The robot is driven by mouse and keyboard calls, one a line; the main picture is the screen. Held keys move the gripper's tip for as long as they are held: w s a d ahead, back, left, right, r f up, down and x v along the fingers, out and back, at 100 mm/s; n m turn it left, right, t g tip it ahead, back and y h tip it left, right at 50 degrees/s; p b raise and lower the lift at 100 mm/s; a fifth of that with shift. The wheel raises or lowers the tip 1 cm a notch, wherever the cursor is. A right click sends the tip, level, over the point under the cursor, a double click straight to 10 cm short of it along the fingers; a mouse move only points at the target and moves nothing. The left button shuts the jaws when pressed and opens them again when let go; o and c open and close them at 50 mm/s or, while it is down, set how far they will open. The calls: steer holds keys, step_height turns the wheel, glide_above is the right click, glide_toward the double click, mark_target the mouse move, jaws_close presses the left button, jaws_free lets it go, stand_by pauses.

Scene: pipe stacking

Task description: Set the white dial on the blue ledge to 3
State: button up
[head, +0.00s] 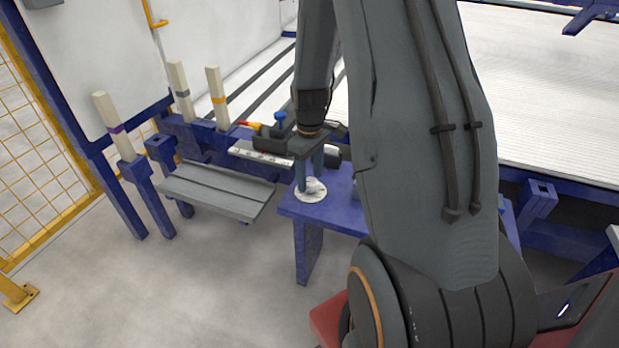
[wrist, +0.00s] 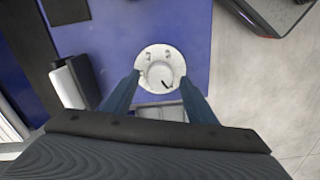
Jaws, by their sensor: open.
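The white dial (head: 311,190) lies on the blue ledge (head: 340,212), near its left end in the head view. In the wrist view the dial (wrist: 148,58) is a round white plate with a raised knob and a dark pointer mark at the knob's lower right. Dark markings show near its upper edge, too small to read. My gripper (wrist: 162,82) is open, its two blue fingers on either side of the dial's lower part. In the head view my gripper (head: 311,180) points down over the dial. Whether the fingers touch the knob I cannot tell. The blue ledge (wrist: 190,25) fills the wrist view's middle.
A tray (head: 270,143) with a red-and-yellow tool and a blue-handled item sits behind the dial. A grey slatted shelf (head: 215,190) is to the left. Pale posts with coloured bands (head: 218,98) stand behind it. Open floor (head: 180,290) lies in front.

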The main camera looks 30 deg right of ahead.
steer(key=shift+f, duration=0.25)
steer(key=c, duration=1.1)
steer(key=shift+o, duration=0.2)
